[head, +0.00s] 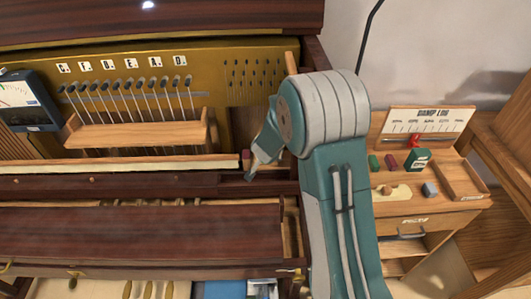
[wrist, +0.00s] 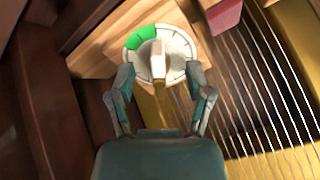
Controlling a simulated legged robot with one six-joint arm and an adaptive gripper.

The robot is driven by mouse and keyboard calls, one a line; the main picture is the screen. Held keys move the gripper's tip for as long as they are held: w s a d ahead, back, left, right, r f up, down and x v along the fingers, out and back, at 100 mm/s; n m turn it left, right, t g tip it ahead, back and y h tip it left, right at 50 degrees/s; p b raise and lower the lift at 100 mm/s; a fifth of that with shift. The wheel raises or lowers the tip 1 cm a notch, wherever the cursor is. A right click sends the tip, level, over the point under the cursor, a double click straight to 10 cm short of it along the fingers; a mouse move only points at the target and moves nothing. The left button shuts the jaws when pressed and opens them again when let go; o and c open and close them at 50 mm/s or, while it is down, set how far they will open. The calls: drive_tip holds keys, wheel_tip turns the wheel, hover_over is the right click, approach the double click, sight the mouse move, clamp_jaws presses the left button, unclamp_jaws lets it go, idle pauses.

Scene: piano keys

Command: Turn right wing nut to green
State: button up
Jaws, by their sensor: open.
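A round white dial (wrist: 178,40) with a green segment (wrist: 140,37) at its upper left shows in the wrist view. The pale wing nut (wrist: 158,60) stands at the dial's middle, its long side running roughly up and down in the picture, apart from the green segment. My gripper (wrist: 159,75) is open, with one finger on each side of the wing nut and gaps between. In the head view my gripper (head: 250,172) is at the piano's right inner side, and the wing nut cannot be made out there.
Strings (wrist: 265,80) run close on the right in the wrist view, with a red block (wrist: 224,15) above. Dark wood (wrist: 35,90) lies close on the left. In the head view a wooden shelf (head: 140,134) is left of my arm, and a side cabinet (head: 425,222) is right.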

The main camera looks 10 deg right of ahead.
drive_tip(key=shift+r, duration=0.1)
drive_tip(key=v, duration=1.1)
idle(1.1)
